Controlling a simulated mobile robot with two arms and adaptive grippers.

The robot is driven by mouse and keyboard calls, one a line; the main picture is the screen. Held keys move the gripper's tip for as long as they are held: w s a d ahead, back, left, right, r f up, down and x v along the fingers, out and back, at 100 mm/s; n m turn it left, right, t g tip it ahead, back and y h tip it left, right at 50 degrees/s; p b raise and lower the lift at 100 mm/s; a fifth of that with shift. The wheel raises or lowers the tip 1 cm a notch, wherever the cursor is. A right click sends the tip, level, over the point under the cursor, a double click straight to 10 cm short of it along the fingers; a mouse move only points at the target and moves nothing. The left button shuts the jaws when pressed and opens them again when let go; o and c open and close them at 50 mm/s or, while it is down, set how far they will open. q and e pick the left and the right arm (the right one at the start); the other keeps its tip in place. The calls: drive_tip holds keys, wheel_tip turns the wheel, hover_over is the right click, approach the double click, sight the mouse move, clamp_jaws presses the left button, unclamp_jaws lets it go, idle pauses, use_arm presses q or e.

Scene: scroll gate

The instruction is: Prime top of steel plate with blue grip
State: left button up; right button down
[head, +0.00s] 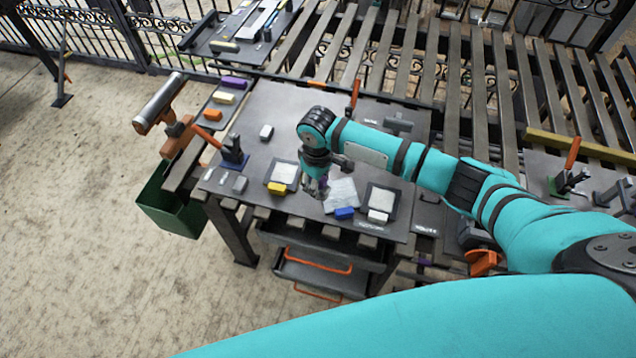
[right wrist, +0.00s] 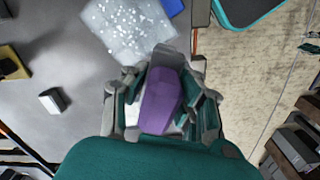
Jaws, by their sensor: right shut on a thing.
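The steel plate with the blue grip (head: 345,213) lies on the dark worktable; its pale, speckled top (head: 343,191) shows just right of my gripper. In the right wrist view the same plate (right wrist: 128,28) lies beyond the fingertips, with part of its blue grip (right wrist: 173,6) at the top edge. My right gripper (head: 321,188) is shut on a purple block (right wrist: 160,103) with a grey end. It is near the plate's left edge; I cannot tell whether the block touches the plate. The fingers partly cover the block. My left gripper is not in view.
Plates with a yellow grip (head: 277,188) and a white grip (head: 378,216) lie either side. A clamp with an orange handle (head: 233,152) stands at the table's left. Small blocks line the left edge, and a green bin (head: 168,207) hangs beside it. Open drawers (head: 322,270) sit below.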

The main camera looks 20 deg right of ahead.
drive_tip(key=shift+r, duration=0.65)
drive_tip(key=shift+r, duration=1.5)
